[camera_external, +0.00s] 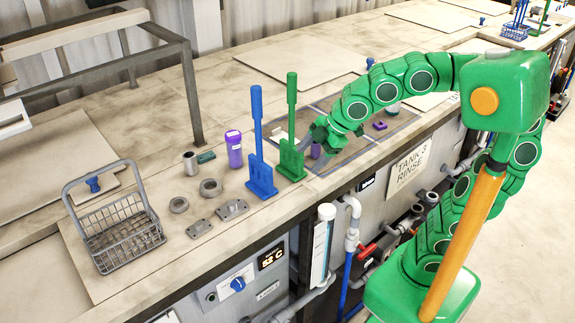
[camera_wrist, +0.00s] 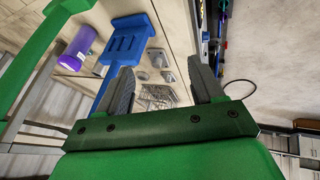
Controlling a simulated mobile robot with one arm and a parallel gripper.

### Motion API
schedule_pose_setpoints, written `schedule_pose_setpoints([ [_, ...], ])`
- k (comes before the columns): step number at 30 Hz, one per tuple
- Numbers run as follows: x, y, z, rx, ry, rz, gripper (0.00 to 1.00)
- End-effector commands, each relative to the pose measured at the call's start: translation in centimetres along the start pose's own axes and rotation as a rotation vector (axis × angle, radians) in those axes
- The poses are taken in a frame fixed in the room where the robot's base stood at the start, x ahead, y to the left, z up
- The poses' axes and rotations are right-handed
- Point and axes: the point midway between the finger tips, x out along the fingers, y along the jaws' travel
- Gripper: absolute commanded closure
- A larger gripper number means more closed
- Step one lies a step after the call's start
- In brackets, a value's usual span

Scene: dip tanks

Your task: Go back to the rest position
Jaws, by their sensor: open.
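My green arm reaches in from the right over the bench. My gripper (camera_external: 312,135) is above a tank opening (camera_external: 350,160) in the bench, beside an upright green paddle (camera_external: 291,160). In the wrist view my gripper (camera_wrist: 165,82) has its two grey fingers spread, with nothing between them. A blue paddle (camera_external: 260,178) stands left of the green one; it also shows beyond the fingers in the wrist view (camera_wrist: 128,42). A small purple piece (camera_external: 316,151) is just below my gripper in the external view; whether they touch I cannot tell.
A wire basket (camera_external: 122,228) stands at the bench's left end. Metal rings, plates and a purple bottle (camera_external: 234,150) lie or stand between it and the paddles. A grey frame (camera_external: 190,85) rises at the back left. Valves and pipes (camera_external: 352,235) line the bench front.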

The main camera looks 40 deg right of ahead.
Motion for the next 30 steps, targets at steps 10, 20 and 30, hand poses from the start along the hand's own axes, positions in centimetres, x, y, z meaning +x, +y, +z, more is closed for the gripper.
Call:
schedule_pose_setpoints([
  [10,0.6,-3.3,11.5,0.455,-0.263,-0.043,0.33],
  [20,-0.1,-8.9,20.6,0.927,-0.505,-0.068,0.33],
  [30,-1.4,-15.1,26.0,1.353,-0.701,-0.077,0.33],
])
